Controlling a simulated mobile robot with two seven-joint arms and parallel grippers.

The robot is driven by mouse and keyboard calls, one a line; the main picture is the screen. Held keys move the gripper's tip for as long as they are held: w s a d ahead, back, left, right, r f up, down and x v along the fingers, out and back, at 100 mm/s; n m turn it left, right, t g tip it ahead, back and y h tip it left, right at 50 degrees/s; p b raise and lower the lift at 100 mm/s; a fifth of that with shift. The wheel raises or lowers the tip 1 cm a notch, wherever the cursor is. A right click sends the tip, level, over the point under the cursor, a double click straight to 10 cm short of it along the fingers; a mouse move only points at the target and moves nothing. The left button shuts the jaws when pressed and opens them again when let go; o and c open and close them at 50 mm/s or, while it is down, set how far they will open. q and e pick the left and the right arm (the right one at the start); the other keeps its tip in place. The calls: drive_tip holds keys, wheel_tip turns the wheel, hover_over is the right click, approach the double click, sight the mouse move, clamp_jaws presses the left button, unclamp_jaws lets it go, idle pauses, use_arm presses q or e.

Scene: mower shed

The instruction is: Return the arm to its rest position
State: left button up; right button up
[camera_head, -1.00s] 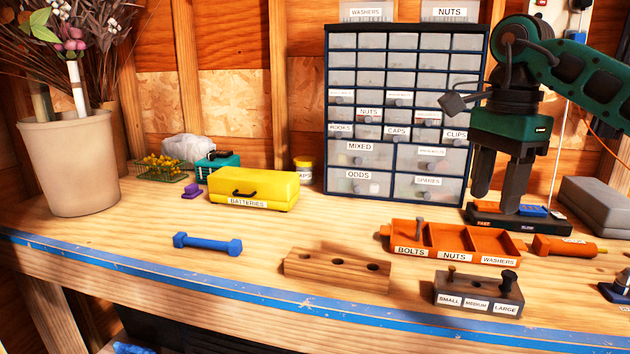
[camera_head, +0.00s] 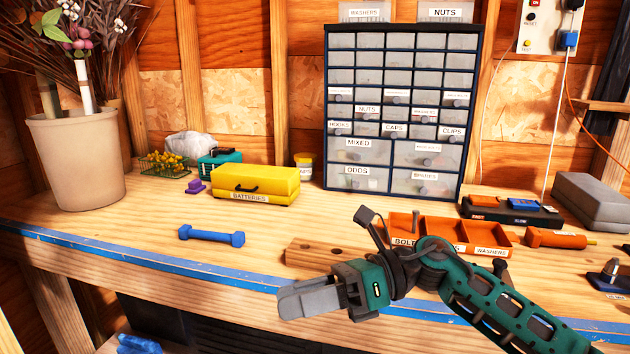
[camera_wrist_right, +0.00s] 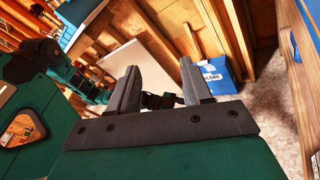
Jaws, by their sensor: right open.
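My right arm (camera_head: 490,305) comes in from the lower right of the head view, green and black. Its gripper (camera_head: 290,302) hangs in front of the bench's blue-taped front edge and points left. In the right wrist view the two grey fingers (camera_wrist_right: 162,90) stand apart with nothing between them, so it is open and empty. The arm and gripper hide the small dark size block and part of the wooden block with holes (camera_head: 312,252). My left gripper is in neither view.
The bench holds an orange sorting tray (camera_head: 484,238), a blue dumbbell-shaped piece (camera_head: 211,236), a yellow batteries box (camera_head: 255,184) and a drawer cabinet (camera_head: 400,110). A planter (camera_head: 78,160) stands at left. In the wrist view a blue bag (camera_wrist_right: 217,76) stands low by the wall.

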drive_tip(key=d+f+n+t+h, duration=0.4)
drive_tip(key=f+n+t, duration=0.55)
drive_tip(key=n, duration=0.85)
drive_tip(key=d+f+n+t+h, duration=0.3)
drive_tip(key=d+f+n+t, duration=0.3)
drive_tip(key=n+t, duration=0.85)
drive_tip(key=s+d+f+m+g+h, duration=0.3)
drive_tip(key=s+d+f+m+g, duration=0.1)
drive_tip(key=s+f, duration=0.3)
drive_tip(key=s+d+f+m+g+h, duration=0.4)
drive_tip(key=s+d+f+m+g, duration=0.1)
drive_tip(key=f, duration=0.5)
drive_tip(key=shift+s+d, duration=0.4)
drive_tip(key=shift+s, duration=0.5)
drive_tip(key=shift+r, duration=0.1)
